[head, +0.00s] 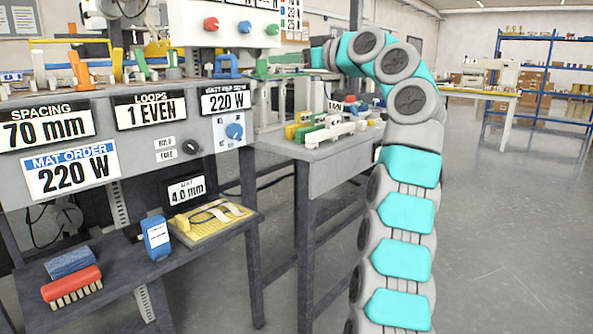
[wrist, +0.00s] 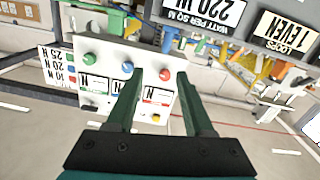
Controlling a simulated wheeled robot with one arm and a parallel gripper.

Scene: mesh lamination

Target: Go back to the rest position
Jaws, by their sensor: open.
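My gripper (wrist: 158,80) shows in the wrist view with its two green fingers spread apart and nothing between them. Beyond the fingers is a white control box (wrist: 92,100) with green, blue and red knobs, seen upside down. The fingertips overlap the box in the picture; I cannot tell how far off it is. In the head view my teal and grey arm (head: 405,215) rises at the right of the bench and bends over to the left at the top.
A bench panel with a 220 W mat order sign (head: 72,170) stands at the left. Its lower shelf holds a red brush (head: 71,284), a blue box (head: 156,237) and a yellow mat (head: 190,226). A blue rack (head: 545,75) stands far right; the right floor is clear.

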